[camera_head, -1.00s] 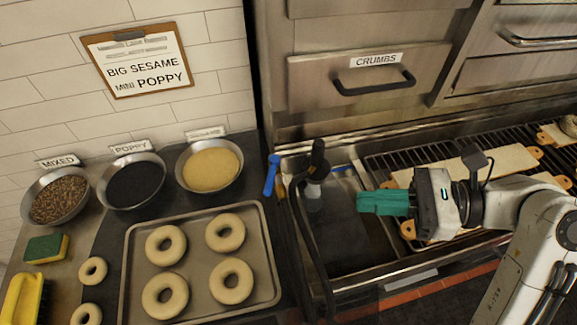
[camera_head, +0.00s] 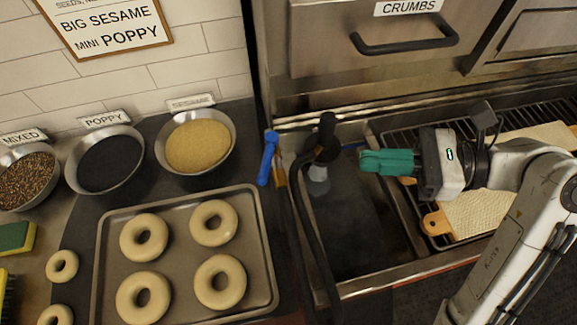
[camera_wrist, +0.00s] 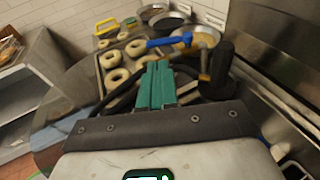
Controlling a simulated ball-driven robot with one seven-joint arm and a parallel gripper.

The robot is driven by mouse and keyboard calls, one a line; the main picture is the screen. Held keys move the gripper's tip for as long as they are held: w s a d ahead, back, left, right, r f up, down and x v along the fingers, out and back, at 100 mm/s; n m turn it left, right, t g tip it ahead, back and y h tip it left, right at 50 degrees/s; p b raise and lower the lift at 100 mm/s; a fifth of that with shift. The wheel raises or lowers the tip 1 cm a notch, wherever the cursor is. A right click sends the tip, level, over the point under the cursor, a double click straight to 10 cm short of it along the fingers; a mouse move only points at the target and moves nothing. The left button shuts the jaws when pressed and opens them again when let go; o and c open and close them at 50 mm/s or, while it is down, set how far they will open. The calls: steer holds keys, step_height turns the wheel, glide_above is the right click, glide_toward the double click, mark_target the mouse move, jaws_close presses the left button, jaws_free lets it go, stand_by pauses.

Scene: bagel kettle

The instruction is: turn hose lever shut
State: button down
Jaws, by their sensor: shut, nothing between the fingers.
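The blue hose lever (camera_head: 268,157) stands by the left edge of the sink, at the right end of the dark counter. It also shows in the wrist view as a blue bar (camera_wrist: 168,42) beside a brass-coloured fitting (camera_wrist: 205,63). The black hose (camera_head: 306,225) loops down, and its black spray head (camera_head: 327,135) is upright over the sink. My gripper (camera_head: 363,162), with teal fingers, is shut and empty. It is over the sink, right of the spray head and apart from the lever. In the wrist view the fingers (camera_wrist: 156,68) point toward the hose and lever.
A tray (camera_head: 258,290) of bagels lies left of the sink. Bowls of sesame (camera_head: 198,145), poppy (camera_head: 110,162) and mixed seeds (camera_head: 26,182) stand behind it. The crumbs drawer (camera_head: 372,35) is above the sink. A grate with wooden boards (camera_head: 490,205) is at right.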

mark_target(268, 163)
steer(key=f+b+x, duration=0.1)
steer(key=f+x, duration=0.1)
steer(key=x, duration=1.2)
steer(key=shift+f, duration=0.2)
